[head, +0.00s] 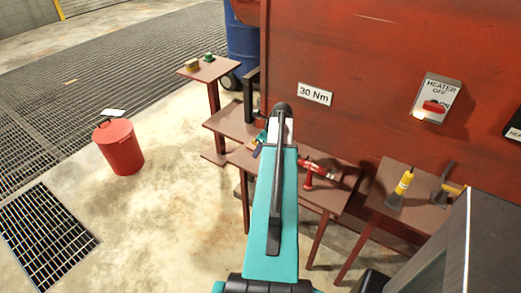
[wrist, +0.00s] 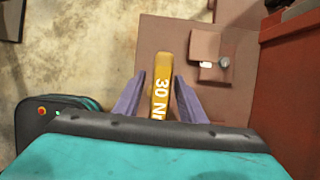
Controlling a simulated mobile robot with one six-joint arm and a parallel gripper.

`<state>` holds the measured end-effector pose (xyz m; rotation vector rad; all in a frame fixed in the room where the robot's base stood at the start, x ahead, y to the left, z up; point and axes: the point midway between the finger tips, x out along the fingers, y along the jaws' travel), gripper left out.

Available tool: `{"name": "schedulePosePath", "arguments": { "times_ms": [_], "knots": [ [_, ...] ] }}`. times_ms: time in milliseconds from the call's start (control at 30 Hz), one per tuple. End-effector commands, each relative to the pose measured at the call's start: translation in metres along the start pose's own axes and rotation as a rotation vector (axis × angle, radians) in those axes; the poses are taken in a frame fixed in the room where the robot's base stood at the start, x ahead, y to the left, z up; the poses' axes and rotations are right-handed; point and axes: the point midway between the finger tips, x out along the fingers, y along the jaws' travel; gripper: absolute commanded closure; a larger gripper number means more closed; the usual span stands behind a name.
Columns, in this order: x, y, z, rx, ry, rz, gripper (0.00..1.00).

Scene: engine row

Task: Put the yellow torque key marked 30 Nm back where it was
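The yellow torque key (wrist: 163,80), with white lettering reading "30 N" and the rest cut off, shows in the wrist view between my gripper's two purple fingers (wrist: 160,76). The fingers stand apart on either side of it. A gap shows on the left, and the right finger is close to the key. Whether the key rests on the brown tabletop (wrist: 150,35) or is raised cannot be told. In the head view my teal arm hides most of the gripper (head: 259,146). A white "30 Nm" label (head: 315,94) is on the red engine wall (head: 345,50).
Small brown tables line the wall. One holds a red tool (head: 310,171); the right one holds a yellow-and-black tool (head: 400,188). A black post (head: 250,95) stands behind my arm. A red bucket (head: 120,147) stands on open floor at left. A heater switch (head: 434,100) is on the wall.

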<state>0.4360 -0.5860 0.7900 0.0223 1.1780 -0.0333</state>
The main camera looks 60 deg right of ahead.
Motion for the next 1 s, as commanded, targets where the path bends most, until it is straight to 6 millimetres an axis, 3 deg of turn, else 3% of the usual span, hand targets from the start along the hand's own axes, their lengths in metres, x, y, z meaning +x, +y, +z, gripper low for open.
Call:
{"name": "schedulePosePath", "arguments": {
  "times_ms": [467,1000],
  "knots": [
    [-0.011,0.0,0.001,0.0,-0.001,-0.002,0.63],
    [-0.074,0.0,0.001,0.0,-0.001,-0.002,0.63]
  ]
}}
